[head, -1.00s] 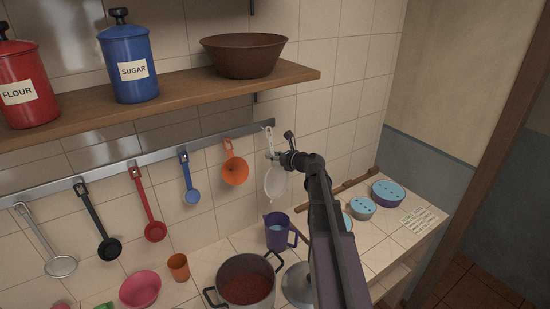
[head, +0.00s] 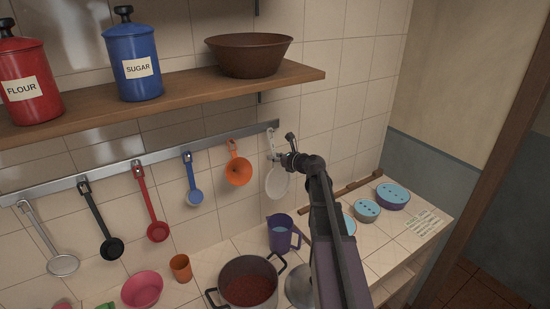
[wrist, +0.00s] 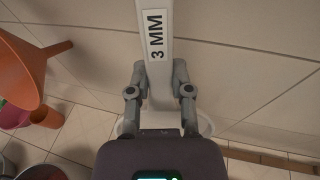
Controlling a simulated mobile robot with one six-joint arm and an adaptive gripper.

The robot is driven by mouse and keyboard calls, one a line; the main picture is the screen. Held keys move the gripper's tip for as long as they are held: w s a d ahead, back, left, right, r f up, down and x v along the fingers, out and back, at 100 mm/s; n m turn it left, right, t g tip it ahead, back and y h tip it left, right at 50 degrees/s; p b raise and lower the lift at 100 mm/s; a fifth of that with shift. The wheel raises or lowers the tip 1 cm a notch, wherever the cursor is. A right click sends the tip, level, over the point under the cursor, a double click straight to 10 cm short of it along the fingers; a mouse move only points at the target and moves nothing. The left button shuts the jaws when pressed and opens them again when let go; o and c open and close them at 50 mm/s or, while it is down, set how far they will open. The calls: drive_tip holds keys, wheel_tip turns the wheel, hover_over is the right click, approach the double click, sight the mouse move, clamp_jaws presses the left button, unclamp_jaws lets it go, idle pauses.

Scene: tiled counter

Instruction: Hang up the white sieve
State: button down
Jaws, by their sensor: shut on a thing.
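The white sieve (head: 277,183) hangs upright, bowl down, in front of the tiled wall near the right end of the metal rail (head: 112,168). My gripper (head: 277,158) is shut on its handle, above the bowl. In the wrist view, my gripper's fingers (wrist: 160,92) press on both sides of the white handle (wrist: 154,15), which carries a "3 MM" label. The handle's top overlaps the rail's end in the head view. I cannot tell whether it is hooked there. My gripper hides part of the handle.
An orange funnel (head: 238,171) hangs close left of the sieve. Blue, red and black ladles hang further left. A wooden shelf (head: 170,100) with a brown bowl runs above. A purple jug (head: 282,238) and a pot (head: 248,283) stand below.

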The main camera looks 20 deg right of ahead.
drive_tip(key=shift+c, duration=2.2)
unclamp_jaws()
drive_tip(key=shift+s+r, duration=0.1)
drive_tip(key=shift+r, duration=0.05)
